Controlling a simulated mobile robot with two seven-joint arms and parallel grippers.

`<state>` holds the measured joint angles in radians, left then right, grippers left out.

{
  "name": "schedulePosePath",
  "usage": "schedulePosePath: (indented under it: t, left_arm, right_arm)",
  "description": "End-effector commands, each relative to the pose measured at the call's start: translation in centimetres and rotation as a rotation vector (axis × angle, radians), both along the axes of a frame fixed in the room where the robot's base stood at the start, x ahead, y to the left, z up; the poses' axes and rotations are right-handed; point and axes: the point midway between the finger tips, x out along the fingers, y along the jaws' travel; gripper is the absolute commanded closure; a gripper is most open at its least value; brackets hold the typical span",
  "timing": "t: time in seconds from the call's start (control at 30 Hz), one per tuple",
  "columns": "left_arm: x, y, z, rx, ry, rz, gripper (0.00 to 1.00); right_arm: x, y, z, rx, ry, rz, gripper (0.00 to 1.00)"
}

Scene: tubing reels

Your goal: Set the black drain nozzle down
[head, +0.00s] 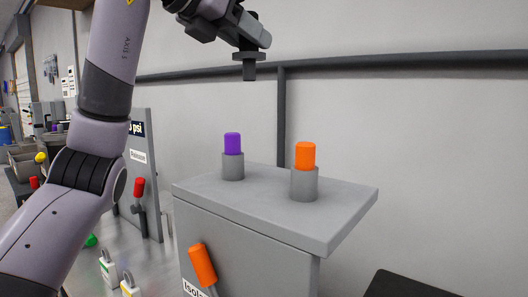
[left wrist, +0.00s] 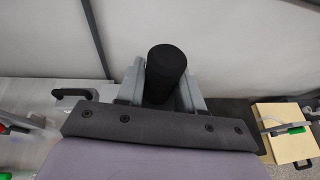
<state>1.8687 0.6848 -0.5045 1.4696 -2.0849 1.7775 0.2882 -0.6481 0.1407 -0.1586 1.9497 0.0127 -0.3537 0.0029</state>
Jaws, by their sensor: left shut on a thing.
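The black drain nozzle (head: 249,70) is held in my left gripper (head: 256,36) at the top of the head view. It hangs upright, its narrow stem and flange below the fingers and a black end above them. It is in the air, above and behind the grey cabinet top, touching nothing else that I can see. In the left wrist view the nozzle (left wrist: 166,72) shows as a black cylinder between the two grey fingers. My right gripper is not in view.
The grey cabinet (head: 265,203) carries a purple plug (head: 232,144) and an orange plug (head: 305,156) in grey round holders. An orange handle (head: 202,265) is on its front. A panel with a red handle (head: 139,188) stands left. A wall is behind.

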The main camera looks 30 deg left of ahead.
Motion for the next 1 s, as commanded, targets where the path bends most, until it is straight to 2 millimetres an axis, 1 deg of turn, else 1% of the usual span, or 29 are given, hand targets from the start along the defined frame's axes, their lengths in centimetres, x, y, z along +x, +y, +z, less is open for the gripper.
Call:
schedulePosePath:
  t: [0.03,0.1,0.57,0.6,0.7,0.83,1.0]
  left_arm:
    - [0.0,0.1,-1.1,0.001,0.003,0.002,1.0]
    - [0.1,0.1,-2.4,0.001,0.003,0.002,1.0]
    - [0.0,0.0,-10.1,0.001,0.003,0.001,1.0]
    - [0.0,0.0,-11.0,0.001,0.005,0.001,1.0]
    - [0.0,0.1,-12.6,0.0,0.003,0.001,1.0]
    - [0.0,0.1,-14.1,0.0,0.002,0.001,1.0]
    - [0.0,0.0,-14.8,0.0,-0.001,0.001,1.0]
  right_arm:
    - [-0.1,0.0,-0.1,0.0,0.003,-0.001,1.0]
    - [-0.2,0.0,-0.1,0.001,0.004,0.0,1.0]
    - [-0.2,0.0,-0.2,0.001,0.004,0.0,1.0]
    - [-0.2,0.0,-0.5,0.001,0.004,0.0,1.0]
    - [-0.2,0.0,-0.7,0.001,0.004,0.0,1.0]
    - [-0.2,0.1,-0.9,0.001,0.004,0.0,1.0]
    - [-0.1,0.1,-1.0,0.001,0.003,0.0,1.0]
